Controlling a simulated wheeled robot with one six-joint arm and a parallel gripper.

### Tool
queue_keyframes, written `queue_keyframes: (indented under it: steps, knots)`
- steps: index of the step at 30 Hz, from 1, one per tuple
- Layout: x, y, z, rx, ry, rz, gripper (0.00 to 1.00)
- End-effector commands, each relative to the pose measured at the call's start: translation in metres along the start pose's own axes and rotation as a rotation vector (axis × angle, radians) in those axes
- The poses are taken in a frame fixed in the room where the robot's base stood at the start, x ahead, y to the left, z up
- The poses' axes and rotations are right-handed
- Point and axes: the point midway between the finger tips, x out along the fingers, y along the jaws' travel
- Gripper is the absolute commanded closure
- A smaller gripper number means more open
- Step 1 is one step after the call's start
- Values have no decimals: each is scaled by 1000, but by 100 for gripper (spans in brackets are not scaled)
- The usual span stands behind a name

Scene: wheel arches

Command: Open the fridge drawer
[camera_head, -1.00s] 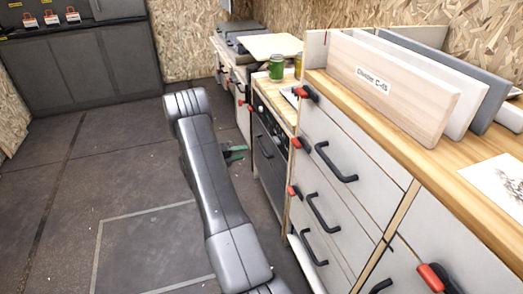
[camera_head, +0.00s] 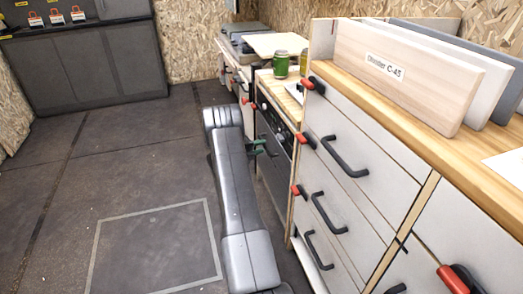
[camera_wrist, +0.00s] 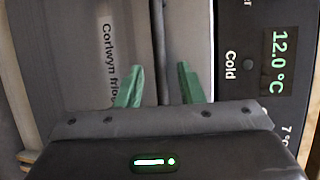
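The fridge drawer (camera_head: 272,160) is a dark grey front under a black control panel, low between the white drawers and the far counter. In the wrist view its grey front (camera_wrist: 80,60) carries sideways lettering beginning "Corlwyn", and the black control panel (camera_wrist: 262,60) reads "12.0 °C" and "Cold". My gripper (camera_wrist: 160,72) has two green fingers spread apart, one on each side of a dark vertical line at the drawer's edge. In the head view my gripper (camera_head: 262,147) is beside the fridge front, partly hidden by my arm.
White drawers (camera_head: 350,190) with black handles and red latches stand at right, close to my arm. Boards (camera_head: 405,75) stand on the wooden counter. A green can (camera_head: 280,64) stands above the fridge. The floor (camera_head: 130,165) at left is clear.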

Motion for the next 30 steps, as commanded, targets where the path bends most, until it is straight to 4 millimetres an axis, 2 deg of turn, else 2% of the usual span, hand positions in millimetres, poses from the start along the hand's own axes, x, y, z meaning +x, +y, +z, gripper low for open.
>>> queue_keyframes:
  steps: [6,14,19,20,30]
  knots:
    - [15,0,0,-1,1,0,66]
    - [16,0,0,-1,0,0,66]
    - [16,0,0,0,0,0,97]
    - [16,0,0,0,0,0,100]
    - [9,1,3,-1,-2,0,100]
